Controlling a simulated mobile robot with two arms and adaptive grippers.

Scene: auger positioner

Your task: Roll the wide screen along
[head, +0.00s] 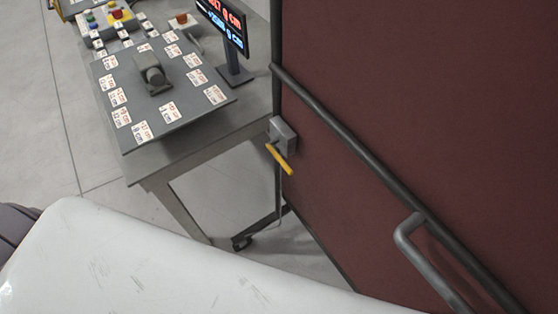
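The wide screen (400,120) is a dark red panel in a dark frame, filling the right side of the head view. A dark rail (340,130) runs along its face, and a grey bent handle (425,262) stands out at the lower right. A grey box with a yellow lever (280,158) sits at its left edge. A caster (242,243) shows at the foot of the frame. The screen's far right and lower parts are outside the view. Neither of my grippers is in view.
A grey table (195,150) stands left of the screen, close to its edge. It holds a panel with several labelled cards and a knob (152,72), a lit display (225,25) and coloured buttons (122,15). Bare tiled floor (40,120) lies at the left.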

